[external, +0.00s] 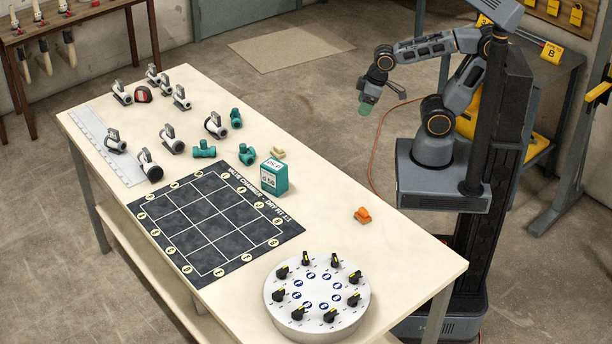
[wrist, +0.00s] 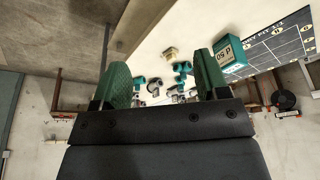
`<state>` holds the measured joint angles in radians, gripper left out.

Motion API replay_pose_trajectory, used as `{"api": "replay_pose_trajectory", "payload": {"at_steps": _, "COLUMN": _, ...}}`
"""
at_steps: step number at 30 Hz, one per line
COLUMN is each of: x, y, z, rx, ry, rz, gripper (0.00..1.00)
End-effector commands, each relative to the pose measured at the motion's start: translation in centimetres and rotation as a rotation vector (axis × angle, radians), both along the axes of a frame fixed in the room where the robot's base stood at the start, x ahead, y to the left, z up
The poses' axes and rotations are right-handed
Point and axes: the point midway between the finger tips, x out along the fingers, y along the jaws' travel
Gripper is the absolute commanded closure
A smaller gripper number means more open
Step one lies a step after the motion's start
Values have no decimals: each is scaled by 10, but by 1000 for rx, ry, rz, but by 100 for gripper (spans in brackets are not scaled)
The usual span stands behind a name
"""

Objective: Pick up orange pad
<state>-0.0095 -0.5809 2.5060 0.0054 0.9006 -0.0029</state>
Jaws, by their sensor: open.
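The orange pad (external: 362,215) is a small orange piece lying on the right part of the pale table in the external view. It does not show in the wrist view. My gripper (external: 367,105) is up in the air beyond the table's far right edge, well apart from the pad. In the wrist view my gripper (wrist: 163,85) has its two green fingers spread, with nothing between them.
The table (external: 375,260) holds a round white dial plate (external: 317,296), a dark grid mat (external: 205,222), a teal box (external: 273,178), a small beige block (external: 278,153), and several teal and grey pipe fittings. The table surface around the orange pad is clear.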

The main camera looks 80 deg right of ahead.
Motion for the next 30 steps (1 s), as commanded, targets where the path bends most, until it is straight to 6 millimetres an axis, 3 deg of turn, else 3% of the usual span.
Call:
{"api": "replay_pose_trajectory", "payload": {"at_steps": 5, "x": 2, "y": 4, "z": -22, "rx": -1, "ry": 69, "rz": 16, "gripper": 32}}
{"api": "replay_pose_trajectory", "payload": {"at_steps": 10, "x": 15, "y": 21, "z": -68, "rx": 44, "ry": 254, "rz": 24, "gripper": 32}}
{"api": "replay_pose_trajectory", "payload": {"at_steps": 15, "x": 24, "y": 62, "z": -121, "rx": 195, "ry": 545, "rz": -96, "gripper": 32}}
{"api": "replay_pose_trajectory", "payload": {"at_steps": 21, "x": 31, "y": 119, "z": -165, "rx": 388, "ry": 903, "rz": -343, "gripper": 32}}
{"api": "replay_pose_trajectory", "payload": {"at_steps": 26, "x": 44, "y": 161, "z": -178, "rx": 534, "ry": 1151, "rz": -551, "gripper": 32}}
{"api": "replay_pose_trajectory", "payload": {"at_steps": 30, "x": 62, "y": 186, "z": -159, "rx": 658, "ry": 1288, "rz": -681, "gripper": 32}}
